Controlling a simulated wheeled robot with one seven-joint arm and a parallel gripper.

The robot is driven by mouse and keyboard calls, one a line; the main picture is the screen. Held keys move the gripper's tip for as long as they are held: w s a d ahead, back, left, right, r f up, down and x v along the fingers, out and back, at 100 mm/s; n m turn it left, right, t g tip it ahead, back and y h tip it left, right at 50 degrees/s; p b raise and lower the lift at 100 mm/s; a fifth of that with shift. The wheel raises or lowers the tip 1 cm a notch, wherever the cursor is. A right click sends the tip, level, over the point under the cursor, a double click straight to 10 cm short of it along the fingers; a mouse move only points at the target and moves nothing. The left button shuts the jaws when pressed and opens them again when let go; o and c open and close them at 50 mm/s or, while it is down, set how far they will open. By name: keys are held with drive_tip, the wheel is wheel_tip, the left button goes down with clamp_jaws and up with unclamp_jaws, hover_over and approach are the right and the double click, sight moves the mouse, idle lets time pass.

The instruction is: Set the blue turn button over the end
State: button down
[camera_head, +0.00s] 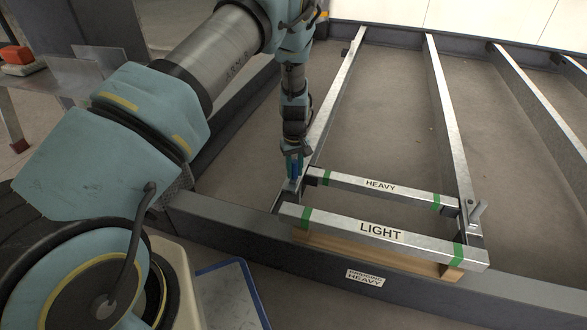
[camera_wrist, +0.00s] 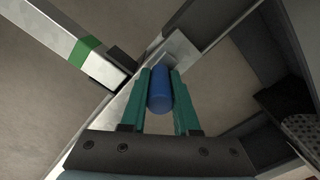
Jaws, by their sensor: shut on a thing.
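The blue turn button (camera_wrist: 160,90) shows in the wrist view as a rounded blue grip between the two teal fingers of my gripper (camera_wrist: 160,85). The gripper is shut on it. In the head view my gripper (camera_head: 294,165) points down at the left end of the bar marked HEAVY (camera_head: 380,187), and the button is mostly hidden there by the fingers. A grey metal plate (camera_wrist: 180,48) lies just beyond the button in the wrist view. The bar marked LIGHT (camera_head: 380,233) lies in front, across a wooden strip (camera_head: 375,255).
Long metal rails (camera_head: 448,120) run to the back of the frame. A grey handle (camera_head: 478,211) stands at the right end of the bars. A dark front beam (camera_head: 230,222) carries a label (camera_head: 365,278). A side table (camera_head: 20,80) stands at the far left.

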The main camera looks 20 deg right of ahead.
drive_tip(key=d+n+p, duration=0.1)
drive_tip(key=d+n, duration=0.1)
drive_tip(key=n, duration=0.2)
drive_tip(key=d+n+p, duration=0.1)
drive_tip(key=d+n, duration=0.1)
drive_tip(key=n, duration=0.2)
drive_tip(key=d+n+p, duration=0.2)
drive_tip(key=n, duration=0.3)
drive_tip(key=shift+s+d, duration=0.35)
drive_tip(key=shift+s, duration=0.05)
drive_tip(key=shift+w+d+n+b, duration=0.3)
drive_tip(key=shift+d+n, duration=0.15)
drive_tip(key=shift+n, duration=0.5)
drive_tip(key=shift+w+d+n+b, duration=0.15)
drive_tip(key=shift+w+d+n, duration=0.2)
drive_tip(key=shift+n, duration=0.6)
drive_tip(key=c, duration=0.7)
unclamp_jaws()
drive_tip(key=shift+o, duration=0.2)
